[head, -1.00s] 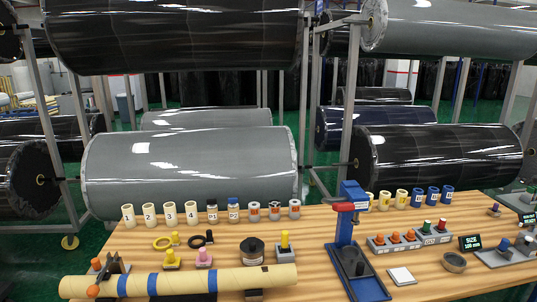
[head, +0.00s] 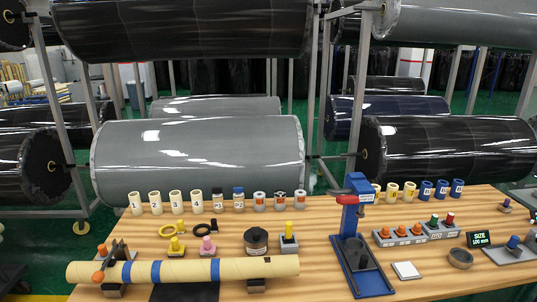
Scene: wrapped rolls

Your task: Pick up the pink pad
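My gripper is not in view.
Several cream, blue and orange-marked cups line the back edge behind the pad.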

